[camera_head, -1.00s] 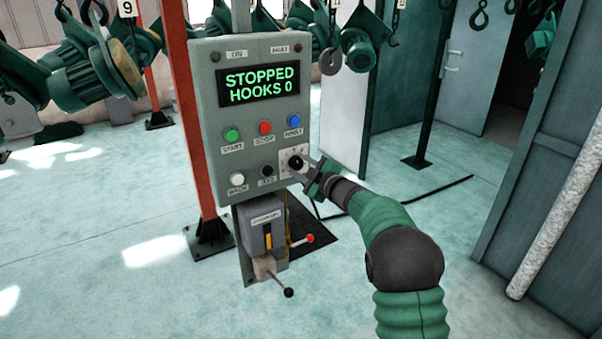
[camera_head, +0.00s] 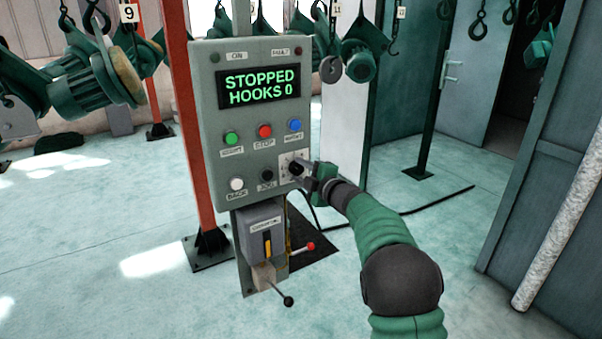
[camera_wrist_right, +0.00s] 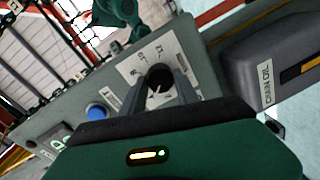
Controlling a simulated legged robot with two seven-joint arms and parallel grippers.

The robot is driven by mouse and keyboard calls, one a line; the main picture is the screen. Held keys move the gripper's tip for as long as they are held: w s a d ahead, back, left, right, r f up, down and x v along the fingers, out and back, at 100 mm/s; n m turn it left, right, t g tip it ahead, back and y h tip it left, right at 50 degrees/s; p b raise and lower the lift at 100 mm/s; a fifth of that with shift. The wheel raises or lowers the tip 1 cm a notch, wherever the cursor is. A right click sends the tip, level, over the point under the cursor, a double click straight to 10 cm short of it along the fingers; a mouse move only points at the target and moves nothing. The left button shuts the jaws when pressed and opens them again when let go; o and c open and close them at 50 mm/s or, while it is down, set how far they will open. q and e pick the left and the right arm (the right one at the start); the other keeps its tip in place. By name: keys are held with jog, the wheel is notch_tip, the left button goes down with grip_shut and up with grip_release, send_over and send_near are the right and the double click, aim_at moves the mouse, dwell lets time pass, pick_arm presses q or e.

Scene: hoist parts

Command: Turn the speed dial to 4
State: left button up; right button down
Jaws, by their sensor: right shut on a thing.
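The speed dial (camera_head: 294,166) is a black knob on a white scale plate at the lower right of the grey control panel (camera_head: 215,120). My right gripper (camera_head: 300,168) comes in from the right and is shut on the dial. In the right wrist view the dial (camera_wrist_right: 160,78) sits between the two fingers of the right gripper (camera_wrist_right: 162,92), with a light pointer line on its face. The panel's display (camera_head: 259,88) reads "STOPPED HOOKS 0". My left gripper is not in view.
Green start (camera_head: 231,138), red stop (camera_head: 264,131), blue (camera_head: 295,125), white (camera_head: 236,184) and black (camera_head: 266,175) buttons surround the dial's left and upper side. A chain oiler box (camera_head: 262,225) with levers hangs below. A red post (camera_head: 183,110) stands left; open floor lies around.

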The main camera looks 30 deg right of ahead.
jog(key=shift+f, duration=0.35)
jog(key=c, duration=1.1)
grip_release()
jog(key=shift+c, duration=0.2)
jog(key=shift+o, duration=1.1)
jog(key=shift+r, duration=0.15)
jog(key=s+r, duration=0.1)
jog(key=s, duration=1.5)
jog(key=shift+s+d+r+b, duration=0.15)
jog(key=shift+s+r+b, duration=0.05)
jog(key=shift+s+b, duration=0.15)
